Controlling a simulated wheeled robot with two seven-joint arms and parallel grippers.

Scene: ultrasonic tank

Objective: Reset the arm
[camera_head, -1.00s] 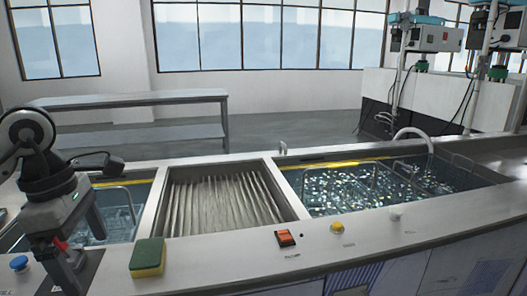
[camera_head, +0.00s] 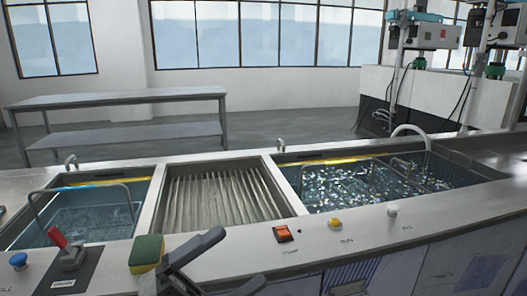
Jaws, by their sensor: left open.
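My left gripper (camera_head: 243,259) is low at the bottom centre of the head view, in front of the tank's front ledge. Its two dark fingers are spread apart and nothing is between them. The left arm behind it is mostly below the picture edge. One finger passes close to the green and yellow sponge (camera_head: 146,251) and overlaps its right side in the picture; I cannot tell whether they touch. My right gripper is not in view.
The counter holds a left water basin (camera_head: 38,213) with a wire basket, a ribbed middle basin (camera_head: 215,199) and a right basin (camera_head: 315,208). A red-handled lever (camera_head: 57,238), a blue button (camera_head: 18,260), an orange switch (camera_head: 283,233) and a yellow button (camera_head: 335,223) line the front ledge.

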